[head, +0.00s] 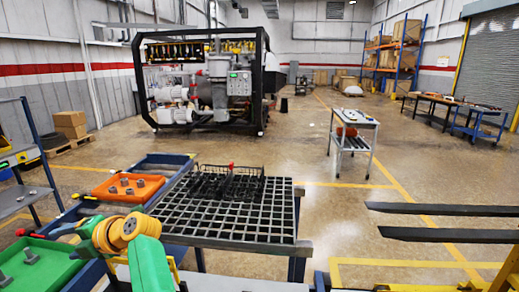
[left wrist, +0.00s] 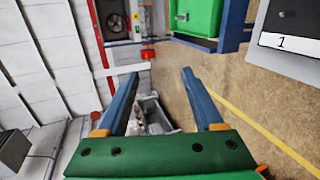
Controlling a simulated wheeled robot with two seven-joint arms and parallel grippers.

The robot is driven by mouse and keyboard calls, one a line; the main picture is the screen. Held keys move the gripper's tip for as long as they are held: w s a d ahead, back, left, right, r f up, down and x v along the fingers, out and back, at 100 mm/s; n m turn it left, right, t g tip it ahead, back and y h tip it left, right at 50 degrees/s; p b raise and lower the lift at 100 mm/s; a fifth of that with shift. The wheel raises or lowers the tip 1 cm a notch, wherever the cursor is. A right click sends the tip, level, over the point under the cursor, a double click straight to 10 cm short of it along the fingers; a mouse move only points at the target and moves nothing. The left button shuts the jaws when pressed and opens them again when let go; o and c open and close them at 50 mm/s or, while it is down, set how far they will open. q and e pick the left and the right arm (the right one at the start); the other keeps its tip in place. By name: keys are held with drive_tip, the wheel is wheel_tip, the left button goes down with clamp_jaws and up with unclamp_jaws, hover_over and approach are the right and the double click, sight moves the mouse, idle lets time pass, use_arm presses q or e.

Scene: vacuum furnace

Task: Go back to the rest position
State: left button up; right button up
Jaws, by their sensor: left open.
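My left gripper shows in the left wrist view (left wrist: 162,76) with its two blue fingers spread apart and nothing between them. In the head view my green and orange left arm reaches in at the lower left, over the edge of the blue workbench (head: 165,162). The gripper end there is small and partly hidden by the arm. An orange tray with several grey metal parts (head: 129,188) lies on the bench just beyond it. A green tray (head: 38,262) with grey parts is to its left. My right gripper is not in view.
A grid-topped table (head: 222,222) with a black wire basket (head: 228,183) stands in front. The furnace (head: 205,82) is behind it. A small cart (head: 352,135) stands right of centre. Dark forks (head: 450,235) extend in at the right. Open floor lies between them.

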use_arm(q)
wheel_tip(320, 180, up, 9)
drive_tip(key=w+m+t+y, duration=0.1)
drive_tip(key=m+t+y, duration=0.5)
drive_tip(key=m+t, duration=0.45)
drive_tip(key=w+d+m+t+h, duration=0.2)
drive_tip(key=d+m+t+h, duration=0.4)
drive_tip(key=m+t, duration=0.15)
drive_tip(key=s+d+f+m+g+h, duration=0.2)
drive_tip(key=d+f+m+g+h, duration=0.2)
drive_tip(key=d+f+m+h, duration=1.35)
drive_tip(key=s+d+f+m+g+y, duration=0.1)
drive_tip(key=s+f+g+y, duration=0.1)
drive_tip(key=s+f+g, duration=0.65)
drive_tip(key=s+d+f+m+g+y, duration=0.15)
drive_tip(key=s+f+g, duration=0.25)
drive_tip(key=s+f, duration=0.9)
drive_tip(key=s+f+b, duration=0.3)
drive_tip(key=f, duration=0.7)
drive_tip(key=s+f+b, duration=0.3)
drive_tip(key=f, duration=0.7)
drive_tip(key=s+a+f+g+b, duration=0.2)
drive_tip(key=s+f+b, duration=0.2)
drive_tip(key=s+f, duration=0.7)
drive_tip(key=shift+s+a+f, duration=0.25)
drive_tip(key=shift+s+f, duration=0.15)
drive_tip(key=shift+f, duration=0.5)
